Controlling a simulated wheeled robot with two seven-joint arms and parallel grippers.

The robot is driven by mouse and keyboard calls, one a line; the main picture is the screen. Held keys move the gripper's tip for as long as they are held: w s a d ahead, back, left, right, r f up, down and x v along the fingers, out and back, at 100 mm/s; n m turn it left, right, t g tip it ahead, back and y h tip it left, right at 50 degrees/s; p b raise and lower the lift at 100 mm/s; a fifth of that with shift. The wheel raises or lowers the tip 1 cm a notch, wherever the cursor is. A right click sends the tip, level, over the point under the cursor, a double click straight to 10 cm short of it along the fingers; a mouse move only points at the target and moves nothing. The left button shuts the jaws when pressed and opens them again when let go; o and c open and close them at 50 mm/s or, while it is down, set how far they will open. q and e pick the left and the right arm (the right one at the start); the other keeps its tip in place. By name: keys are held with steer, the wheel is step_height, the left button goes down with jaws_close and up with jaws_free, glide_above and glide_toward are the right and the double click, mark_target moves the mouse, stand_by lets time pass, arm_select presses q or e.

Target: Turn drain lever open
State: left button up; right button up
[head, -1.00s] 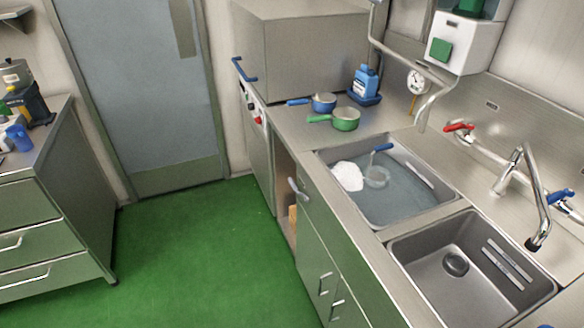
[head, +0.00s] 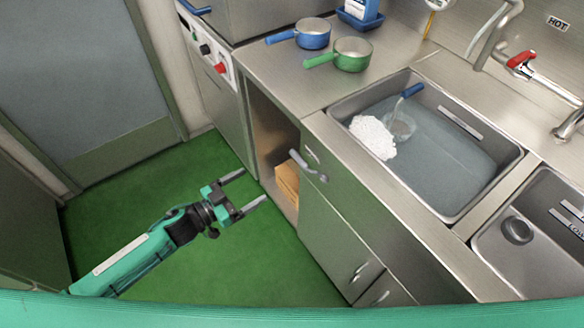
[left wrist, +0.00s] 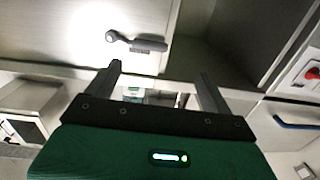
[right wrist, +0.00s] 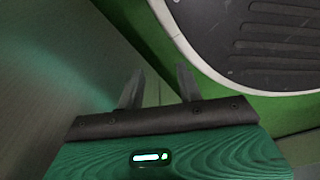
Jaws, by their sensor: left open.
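The drain lever (head: 298,158) is a grey handle with a rounded end on the front of the sink cabinet, beside the open cubby. It also shows in the left wrist view (left wrist: 132,42), beyond the fingertips and brightly lit. My left gripper (head: 254,185) is open and empty, left of the lever in the head view and apart from it, in front of the open cubby. My right gripper (right wrist: 158,72) shows only in the right wrist view, with its fingers apart and nothing between them.
The left sink basin (head: 436,192) holds water, a white foamy heap (head: 373,136) and a blue-handled strainer (head: 401,122). A blue pan (head: 312,34) and a green pan (head: 352,54) stand on the counter. The green floor (head: 262,268) is clear.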

mark_target(297, 161)
arm_select(q)
steer(key=shift+m+h, duration=0.3)
steer(key=x, duration=0.9)
steer(key=s+d+r+p+x, duration=0.1)
steer(key=x, duration=0.4)
steer(key=shift+r, duration=0.1)
arm_select(e)
steer(key=s+f, duration=0.1)
steer(key=s+d, duration=0.1)
steer(key=s, duration=0.1)
steer(key=shift+f, duration=0.4)
